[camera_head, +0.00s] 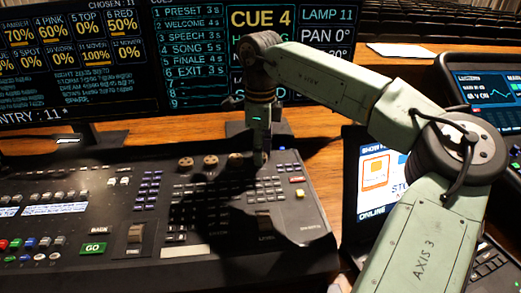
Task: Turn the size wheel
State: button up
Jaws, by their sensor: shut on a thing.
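My gripper (259,157) points straight down at the back right of the mixing desk (60,180). It is shut at the right end of a row of small brown knobs, on what seems to be the size wheel, hidden by the fingers. Three knobs of the row show to its left: a left one (185,163), a middle one (210,161) and a right one (235,159). I cannot read their labels. My arm reaches in from the right.
A monitor (70,55) and a cue screen (190,50) stand behind the desk. A lit tablet-like screen (378,175) is at right, partly behind my arm. A green GO button (93,248) is at front left.

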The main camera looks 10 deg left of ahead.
grip_shut()
jog(key=shift+r+n+p, duration=0.1)
jog(key=shift+n+p, duration=0.3)
jog(key=shift+n, duration=0.4)
jog(key=o, duration=0.8)
grip_release()
